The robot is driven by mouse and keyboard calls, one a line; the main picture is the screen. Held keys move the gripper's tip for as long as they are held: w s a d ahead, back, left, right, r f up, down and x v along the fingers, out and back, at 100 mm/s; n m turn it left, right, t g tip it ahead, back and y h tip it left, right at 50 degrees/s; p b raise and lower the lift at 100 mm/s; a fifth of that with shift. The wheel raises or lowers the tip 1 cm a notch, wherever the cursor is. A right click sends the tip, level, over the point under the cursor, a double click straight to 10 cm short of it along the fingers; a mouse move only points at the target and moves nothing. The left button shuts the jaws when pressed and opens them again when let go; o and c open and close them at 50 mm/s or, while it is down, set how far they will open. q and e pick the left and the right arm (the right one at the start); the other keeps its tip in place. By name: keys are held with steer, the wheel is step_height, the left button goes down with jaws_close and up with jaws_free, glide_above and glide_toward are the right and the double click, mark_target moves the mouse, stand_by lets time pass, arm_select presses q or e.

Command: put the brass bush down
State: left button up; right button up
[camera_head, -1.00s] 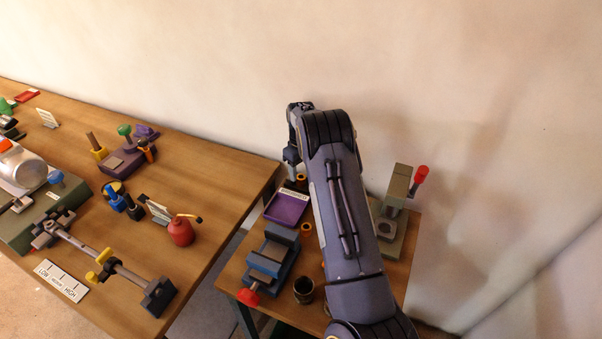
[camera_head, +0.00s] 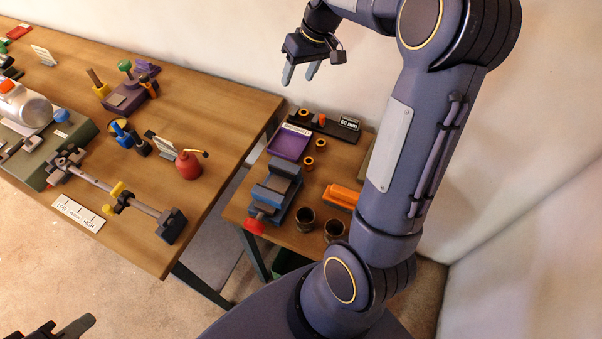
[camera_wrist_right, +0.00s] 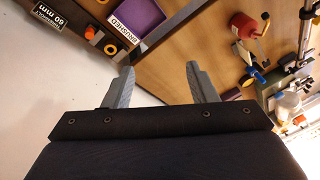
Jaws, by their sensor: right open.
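Several brass bushes are on the small table. Two stand on bare wood beside the purple tray (camera_head: 288,143), one nearer (camera_head: 307,163) and one farther (camera_head: 321,145). Another brass bush (camera_head: 304,114) stands on the black rack (camera_head: 343,132) behind the tray. I cannot tell which one the task means. My right gripper (camera_head: 300,76) is open and empty, raised above and behind the rack. In the right wrist view its fingers (camera_wrist_right: 160,85) are apart with nothing between them. My left gripper (camera_head: 55,330) is only partly in view at the bottom left.
A blue vise (camera_head: 275,190), dark cups (camera_head: 305,219) and an orange block (camera_head: 341,197) are on the small table. My right arm hides its right side. The large bench (camera_head: 215,120) at the left holds a red oil can (camera_head: 188,165) and fixtures. A wall stands behind.

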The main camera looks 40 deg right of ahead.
steer(key=s+a+r+t+y, duration=0.15)
steer(key=s+a+r, duration=0.35)
steer(key=s+a, duration=0.5)
steer(key=s+a+f, duration=0.2)
steer(key=s+a, duration=0.2)
steer(key=s, duration=0.3)
steer(key=s+a+f+t, duration=0.1)
steer(key=s+a+f, duration=0.1)
steer(key=s+a, duration=0.2)
steer(key=s, duration=0.2)
steer(key=shift+s+a+f, duration=0.15)
steer(key=shift+s+f, duration=0.25)
